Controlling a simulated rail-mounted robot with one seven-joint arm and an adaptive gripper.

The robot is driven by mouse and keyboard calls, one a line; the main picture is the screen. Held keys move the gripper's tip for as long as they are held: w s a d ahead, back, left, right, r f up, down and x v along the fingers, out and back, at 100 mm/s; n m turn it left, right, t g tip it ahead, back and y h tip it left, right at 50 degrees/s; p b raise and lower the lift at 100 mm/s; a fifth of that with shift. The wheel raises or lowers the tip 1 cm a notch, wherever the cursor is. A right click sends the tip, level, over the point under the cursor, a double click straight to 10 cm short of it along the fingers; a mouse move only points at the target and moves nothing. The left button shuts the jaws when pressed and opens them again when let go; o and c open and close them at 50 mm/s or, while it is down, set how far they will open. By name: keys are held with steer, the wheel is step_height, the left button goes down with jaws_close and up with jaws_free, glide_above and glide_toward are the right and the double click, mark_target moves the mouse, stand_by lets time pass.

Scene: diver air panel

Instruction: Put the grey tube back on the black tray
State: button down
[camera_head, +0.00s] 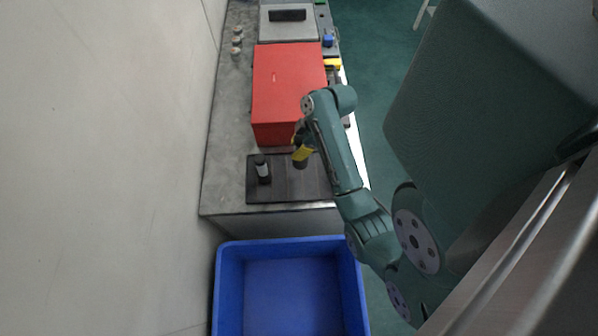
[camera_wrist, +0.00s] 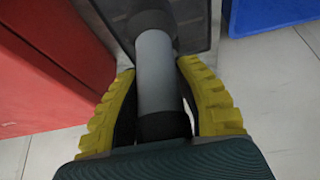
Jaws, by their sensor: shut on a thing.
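The grey tube (camera_wrist: 155,72) has black ends and lies between the yellow fingers of my gripper (camera_wrist: 158,88) in the wrist view. My gripper is shut on it. In the head view my gripper (camera_head: 302,153) is over the upper right part of the black tray (camera_head: 288,190), and the held tube is mostly hidden there. The tray also shows behind the tube's far end in the wrist view (camera_wrist: 197,22). I cannot tell whether the tube touches the tray.
A red box (camera_head: 283,85) stands just behind the tray on the grey counter (camera_head: 228,120). A blue bin (camera_head: 290,290) is in front of the counter. The tray's front middle is clear.

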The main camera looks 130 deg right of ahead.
mark_target(298, 164)
step_height(298, 164, down, 10)
steer(key=shift+r, duration=0.2)
steer(key=shift+f, duration=0.1)
steer(key=c, duration=0.8)
jaws_free()
steer(key=shift+r, duration=0.2)
steer(key=v, duration=1.2)
steer(key=shift+f, duration=0.15)
